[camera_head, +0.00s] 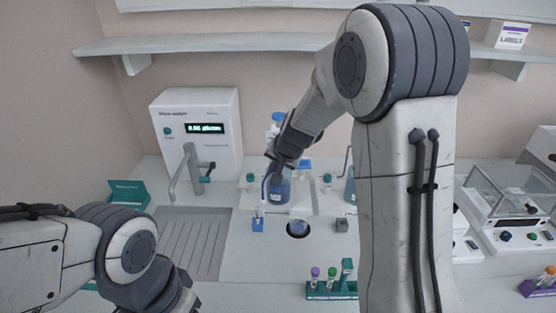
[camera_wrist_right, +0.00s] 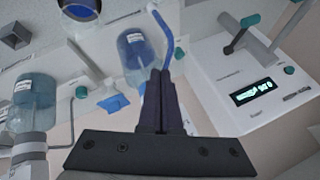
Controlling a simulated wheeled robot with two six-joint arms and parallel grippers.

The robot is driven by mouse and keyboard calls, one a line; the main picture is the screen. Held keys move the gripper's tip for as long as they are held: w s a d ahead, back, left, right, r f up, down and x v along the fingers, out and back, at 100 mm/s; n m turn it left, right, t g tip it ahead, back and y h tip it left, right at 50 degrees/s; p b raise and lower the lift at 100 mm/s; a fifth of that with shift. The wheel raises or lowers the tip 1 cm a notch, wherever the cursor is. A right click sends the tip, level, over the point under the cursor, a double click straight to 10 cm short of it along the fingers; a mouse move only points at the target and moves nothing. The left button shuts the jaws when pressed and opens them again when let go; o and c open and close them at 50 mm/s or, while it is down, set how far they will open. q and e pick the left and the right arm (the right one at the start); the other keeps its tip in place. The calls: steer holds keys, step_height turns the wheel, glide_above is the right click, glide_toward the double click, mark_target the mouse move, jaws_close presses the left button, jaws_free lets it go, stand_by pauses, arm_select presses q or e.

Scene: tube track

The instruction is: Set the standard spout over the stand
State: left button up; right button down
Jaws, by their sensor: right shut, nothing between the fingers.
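A blue bottle (camera_head: 279,190) with a white label stands on the pale bench unit, and it also shows in the right wrist view (camera_wrist_right: 133,62). A thin bent blue spout (camera_head: 264,189) is beside it; the wrist view shows this spout (camera_wrist_right: 165,36) close by the fingertips. My right gripper (camera_wrist_right: 160,76) is shut and empty, next to the spout; I cannot tell if they touch. In front of the bottle is a dark round opening (camera_head: 298,236) with something blue in it, possibly the stand. My left gripper is out of view.
A second bottle (camera_wrist_right: 36,92) with a grey spout is partly hidden by my right arm. A blue block (camera_head: 257,225) and a grey block (camera_head: 341,226) flank the opening. A display box (camera_head: 199,108) with a tap stands behind left. A tube rack (camera_head: 330,291) is in front.

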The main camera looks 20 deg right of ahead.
arm_select(q)
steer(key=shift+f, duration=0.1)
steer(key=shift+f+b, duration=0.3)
steer(key=shift+b, duration=0.15)
arm_select(e)
steer(key=shift+w+d, duration=0.3)
steer(key=shift+d, duration=0.45)
